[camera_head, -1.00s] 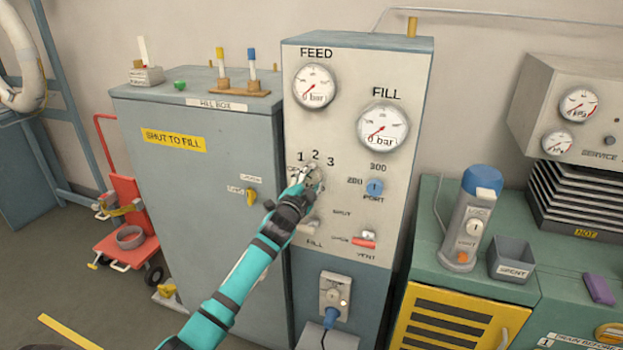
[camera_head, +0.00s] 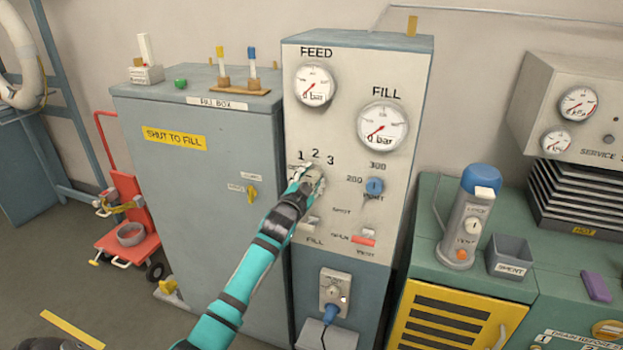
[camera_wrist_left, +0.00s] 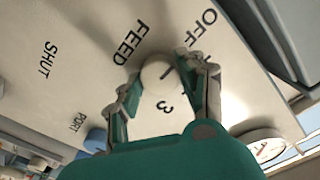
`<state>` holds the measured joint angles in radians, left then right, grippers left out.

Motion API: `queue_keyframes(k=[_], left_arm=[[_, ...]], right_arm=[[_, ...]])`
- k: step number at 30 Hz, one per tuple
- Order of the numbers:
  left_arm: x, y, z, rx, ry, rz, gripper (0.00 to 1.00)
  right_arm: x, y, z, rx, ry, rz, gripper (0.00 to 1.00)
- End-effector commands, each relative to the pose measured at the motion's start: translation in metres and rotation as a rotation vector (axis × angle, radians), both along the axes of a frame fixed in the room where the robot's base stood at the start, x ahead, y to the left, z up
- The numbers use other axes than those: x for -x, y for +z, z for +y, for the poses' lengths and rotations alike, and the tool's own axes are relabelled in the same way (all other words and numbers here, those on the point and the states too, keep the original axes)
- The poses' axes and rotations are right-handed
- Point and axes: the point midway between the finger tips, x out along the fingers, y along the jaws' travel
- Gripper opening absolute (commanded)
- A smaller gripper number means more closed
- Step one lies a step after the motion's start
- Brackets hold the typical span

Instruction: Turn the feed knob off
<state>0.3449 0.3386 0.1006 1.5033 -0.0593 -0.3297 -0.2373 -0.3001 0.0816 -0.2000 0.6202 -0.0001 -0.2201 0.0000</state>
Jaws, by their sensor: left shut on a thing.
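The feed knob (camera_wrist_left: 156,74) is a round, pale knob on the white front panel (camera_head: 345,215). In the left wrist view it sits between the two fingers of my left gripper (camera_wrist_left: 163,80), which is shut on it. The labels FEED, OFF and 3 show around it; the fingers partly cover other marks. A dark line shows on the knob, but I cannot tell which mark it points to. In the head view my left gripper (camera_head: 308,178) covers most of the knob, below the numbers 1, 2 and 3.
The FEED gauge (camera_head: 315,85) and FILL gauge (camera_head: 382,127) are above. A blue PORT knob (camera_head: 375,187) is close on the right, and a red-ended lever (camera_head: 364,241) is lower. A grey cabinet (camera_head: 200,215) stands left of the panel.

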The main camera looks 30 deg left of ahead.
Motion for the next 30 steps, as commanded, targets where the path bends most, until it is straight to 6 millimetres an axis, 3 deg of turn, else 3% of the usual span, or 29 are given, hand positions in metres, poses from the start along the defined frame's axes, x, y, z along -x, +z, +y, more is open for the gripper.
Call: queue_keyframes(k=[5, 6, 11, 22, 30], left_arm=[[0.000, -0.003, 0.000, 0.006, 0.000, 0.006, 0.07], [0.000, -0.003, 0.000, 0.006, 0.000, 0.006, 0.43], [0.000, -0.002, 0.000, 0.003, 0.000, 0.004, 0.63], [0.008, -0.002, -0.002, 0.001, -0.001, 0.003, 0.63], [0.059, -0.003, -0.015, 0.002, -0.002, 0.004, 0.63]], right_arm=[[0.000, 0.000, 0.000, 0.000, 0.000, 0.000, 0.00], [0.000, 0.000, 0.000, 0.000, 0.000, 0.000, 0.00], [0.000, 0.000, 0.000, 0.000, 0.000, 0.000, 0.00], [-0.001, 0.000, 0.002, -0.002, -0.001, -0.001, 0.00], [0.000, 0.000, 0.001, -0.002, -0.001, 0.000, 0.00]])
